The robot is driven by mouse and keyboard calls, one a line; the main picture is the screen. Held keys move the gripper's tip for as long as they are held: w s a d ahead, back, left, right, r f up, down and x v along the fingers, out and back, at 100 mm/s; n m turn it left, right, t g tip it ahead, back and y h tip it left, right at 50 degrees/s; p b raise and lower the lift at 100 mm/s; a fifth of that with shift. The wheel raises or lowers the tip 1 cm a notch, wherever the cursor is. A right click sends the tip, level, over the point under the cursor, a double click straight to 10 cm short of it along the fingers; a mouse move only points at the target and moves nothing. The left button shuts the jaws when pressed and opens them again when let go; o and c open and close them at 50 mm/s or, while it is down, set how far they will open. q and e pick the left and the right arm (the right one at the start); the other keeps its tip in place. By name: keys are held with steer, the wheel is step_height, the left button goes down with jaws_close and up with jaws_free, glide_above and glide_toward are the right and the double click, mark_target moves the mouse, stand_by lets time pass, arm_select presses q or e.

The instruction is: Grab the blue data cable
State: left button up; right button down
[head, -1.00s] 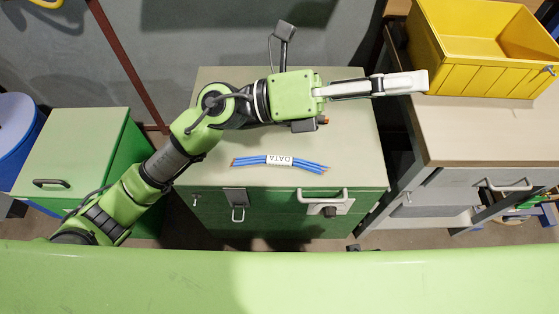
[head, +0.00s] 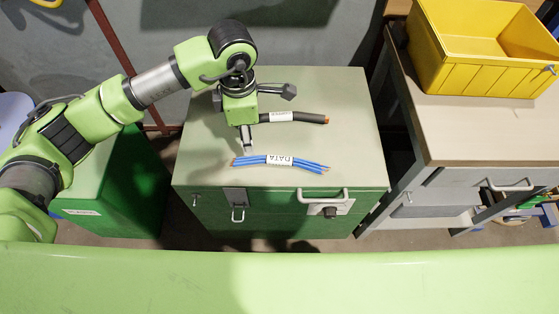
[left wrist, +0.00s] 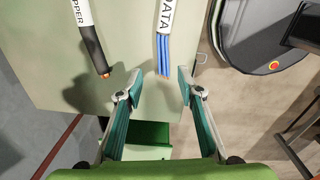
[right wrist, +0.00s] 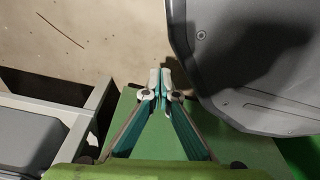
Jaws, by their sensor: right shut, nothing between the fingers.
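The blue data cable (head: 310,166) is a bundle of several blue strands with a white DATA label. It lies flat on the pale top of the green cabinet (head: 345,95), near its front edge. My left gripper (head: 248,150) points down just above the cable's left part. In the left wrist view, my left gripper (left wrist: 158,84) is open and empty, and an end of the blue data cable (left wrist: 164,56) lies just beyond the gap between its fingertips. My right gripper (right wrist: 160,78) is shut with nothing in it, over floor and green surfaces. It is not in the head view.
A thick black cable (head: 308,118) with a white label lies behind the blue one. It also shows in the left wrist view (left wrist: 95,52). A yellow bin (head: 470,75) stands on the bench at the right. The cabinet top's right side is clear.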

mark_target(250, 159)
arm_select(q)
step_height(250, 159, down, 4)
steer(key=shift+r, duration=0.1)
steer(key=shift+s+f, duration=0.1)
steer(key=shift+f, duration=2.65)
jaws_close()
